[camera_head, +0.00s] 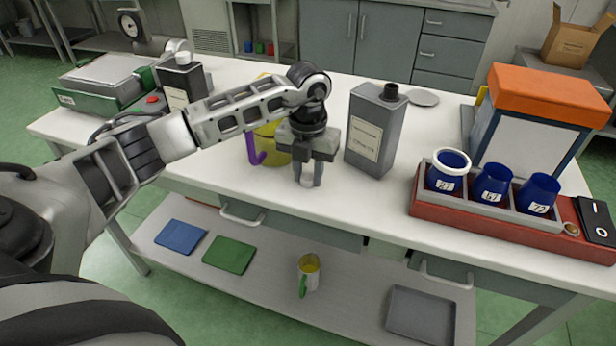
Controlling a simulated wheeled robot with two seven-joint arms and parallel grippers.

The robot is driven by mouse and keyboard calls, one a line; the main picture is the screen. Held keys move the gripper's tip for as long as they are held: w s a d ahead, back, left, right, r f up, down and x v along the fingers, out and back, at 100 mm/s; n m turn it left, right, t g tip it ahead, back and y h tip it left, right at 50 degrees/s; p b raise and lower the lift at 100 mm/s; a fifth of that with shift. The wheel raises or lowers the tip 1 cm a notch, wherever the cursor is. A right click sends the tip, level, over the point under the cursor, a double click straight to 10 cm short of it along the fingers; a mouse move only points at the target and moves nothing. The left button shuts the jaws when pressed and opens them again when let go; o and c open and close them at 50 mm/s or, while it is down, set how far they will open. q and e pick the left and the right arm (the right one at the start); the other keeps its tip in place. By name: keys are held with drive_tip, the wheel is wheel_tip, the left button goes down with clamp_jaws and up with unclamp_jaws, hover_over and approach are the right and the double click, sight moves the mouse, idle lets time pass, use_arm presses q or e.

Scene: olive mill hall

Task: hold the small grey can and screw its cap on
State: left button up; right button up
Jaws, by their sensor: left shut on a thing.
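A grey can (370,135) with a white label and a dark top opening or cap stands upright on the white table, just right of my left gripper. A darker can (182,82), also labelled, stands at the back left behind my left arm. My left gripper (307,181) points down at the table's front part. Its fingers are shut on a small pale piece (307,183), mostly hidden between them; I cannot tell for sure that it is the cap. The gripper is apart from the grey can. My right gripper is not in view.
A yellow pot (270,145) with a purple handle stands behind my left gripper. A red tray (480,222) holds blue cups. An orange-topped box (545,95) stands behind it. A scale (105,80) is at the left, a grey disc (423,97) behind the can. The front middle is clear.

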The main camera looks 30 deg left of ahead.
sight(308, 176)
use_arm(q)
drive_tip(key=shift+r, duration=0.45)
wheel_tip(308, 176, up, 2)
drive_tip(key=shift+r+b, duration=0.2)
drive_tip(key=shift+b, duration=0.3)
drive_tip(key=s+d+r, duration=0.8)
drive_tip(key=s+r, duration=0.1)
drive_tip(key=s, duration=0.2)
drive_tip(key=shift+s+d+r, duration=0.15)
drive_tip(key=shift+r, duration=0.2)
